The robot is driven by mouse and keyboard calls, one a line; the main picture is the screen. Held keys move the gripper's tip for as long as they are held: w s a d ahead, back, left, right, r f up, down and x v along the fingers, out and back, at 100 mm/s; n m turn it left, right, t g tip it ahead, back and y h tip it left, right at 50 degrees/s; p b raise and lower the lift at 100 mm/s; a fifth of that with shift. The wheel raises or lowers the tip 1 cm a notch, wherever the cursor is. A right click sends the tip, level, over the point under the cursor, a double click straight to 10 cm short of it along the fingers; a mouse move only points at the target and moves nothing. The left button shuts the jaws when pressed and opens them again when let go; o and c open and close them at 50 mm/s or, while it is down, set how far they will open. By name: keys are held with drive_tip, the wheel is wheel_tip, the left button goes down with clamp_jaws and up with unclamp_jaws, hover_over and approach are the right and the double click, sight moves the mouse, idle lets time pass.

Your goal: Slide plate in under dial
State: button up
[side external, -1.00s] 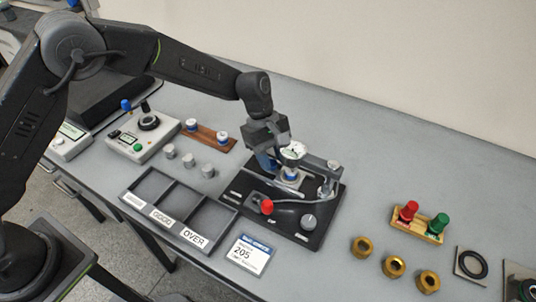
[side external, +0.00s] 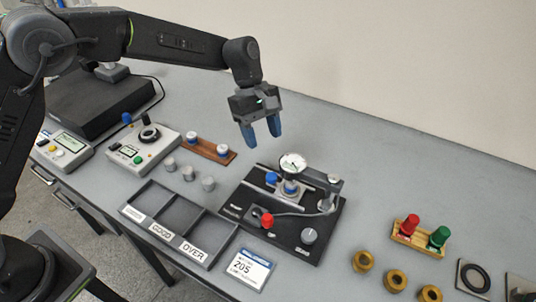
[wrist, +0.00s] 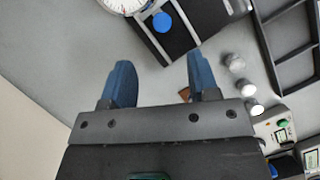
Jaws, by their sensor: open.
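The dial gauge (side external: 293,163) stands on its post over a black fixture base (side external: 250,195), with its white face up. A blue knob (side external: 271,178) sits just left of the dial; it also shows in the wrist view (wrist: 162,21). A small grey and blue piece (side external: 290,187) lies directly below the dial. I cannot clearly make out the plate's outline or how far it reaches under the dial. My gripper (side external: 261,135) is open and empty, with blue fingers pointing down, above and behind the knob. In the wrist view my gripper (wrist: 158,62) has nothing between its fingers.
A red knob (side external: 267,220) and a grey knob (side external: 309,236) are on the fixture's front. A sorting tray (side external: 165,210) with labelled compartments is at left, several grey cylinders (side external: 188,173) behind it. Brass rings (side external: 396,280) lie at right. The bench behind the fixture is clear.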

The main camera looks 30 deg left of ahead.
drive_tip(key=shift+v, duration=2.05)
drive_tip(key=s+a+r+m+t+y, duration=0.2)
drive_tip(key=s+a+r+m+t, duration=0.3)
drive_tip(key=s+a+r, duration=0.6)
drive_tip(key=s+a+f+m+t+y, duration=0.1)
drive_tip(key=s+a+m, duration=0.2)
drive_tip(key=s, duration=0.5)
drive_tip(key=s+a+f+m+t+y, duration=0.1)
drive_tip(key=s+m, duration=0.3)
drive_tip(key=s, duration=0.5)
drive_tip(key=shift+s+a+f+m+t, duration=0.2)
drive_tip(key=shift+a+m+t, duration=0.1)
drive_tip(key=shift+a, duration=0.6)
